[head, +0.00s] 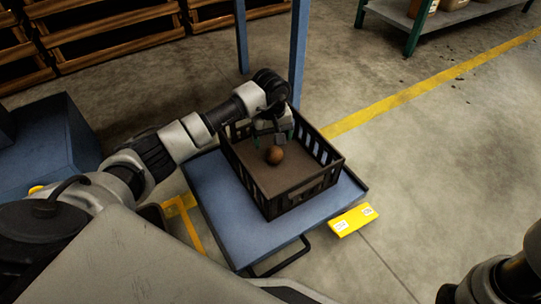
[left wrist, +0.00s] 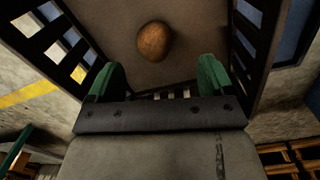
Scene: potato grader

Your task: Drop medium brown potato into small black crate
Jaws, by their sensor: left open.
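The brown potato (head: 274,155) lies inside the black crate (head: 287,208), toward its far left part. The crate has slatted walls and stands on a blue platform. My left gripper (head: 273,138) reaches over the crate's far left wall, close by the potato. In the left wrist view my left gripper (left wrist: 158,80) shows two green fingers spread wide, with nothing between them. The potato (left wrist: 154,41) shows beyond the fingertips, apart from them, on the crate's brown floor (left wrist: 190,62). My right gripper is not in view; only part of my right arm shows at the lower right.
Blue posts (head: 298,50) rise behind the crate. Wooden racks (head: 110,28) stand at the back left.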

